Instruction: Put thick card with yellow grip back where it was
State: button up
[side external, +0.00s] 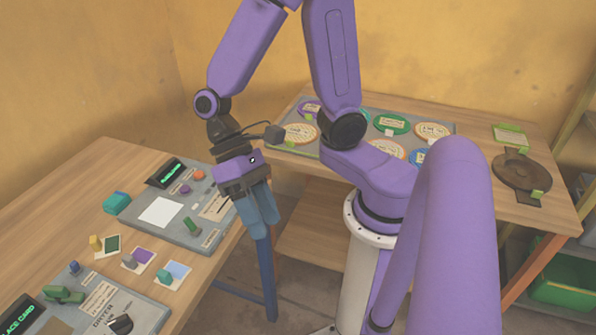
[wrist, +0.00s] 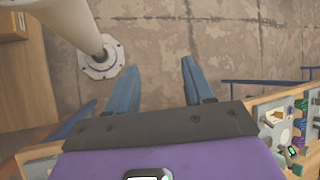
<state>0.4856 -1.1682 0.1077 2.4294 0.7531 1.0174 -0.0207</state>
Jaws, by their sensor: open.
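A card with a yellow grip (side external: 96,242) and a dark green square lies on the left table, left of two other cards. Its thickness is too small to judge. My gripper (side external: 258,218) hangs beyond the right edge of the left table, fingers pointing down, clear of the card. In the wrist view my gripper (wrist: 158,85) is open with nothing between the fingers, over bare floor. The card does not show in the wrist view.
Cards with a purple square (side external: 143,256) and a blue square (side external: 178,269) lie nearby. A grey panel (side external: 150,237) with a white pad and knobs sits behind, a dryer panel (side external: 112,308) in front. Round plates (side external: 391,124) lie on the back table. A blue post (side external: 266,280) stands below my gripper.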

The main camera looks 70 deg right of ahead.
jog(key=s+d+r+n+t+h, duration=0.1)
jog(key=d+n+t, duration=0.2)
jog(key=d+n, duration=0.1)
jog(key=s+d+r+n+t+h, duration=0.1)
jog(key=s+d+n+t+h, duration=0.1)
jog(key=d+n, duration=0.3)
jog(key=shift+d+r+n+t+h, duration=0.2)
jog(key=shift+r+n+t+h, duration=0.15)
jog(key=shift+n+t, duration=0.55)
dwell(0.4)
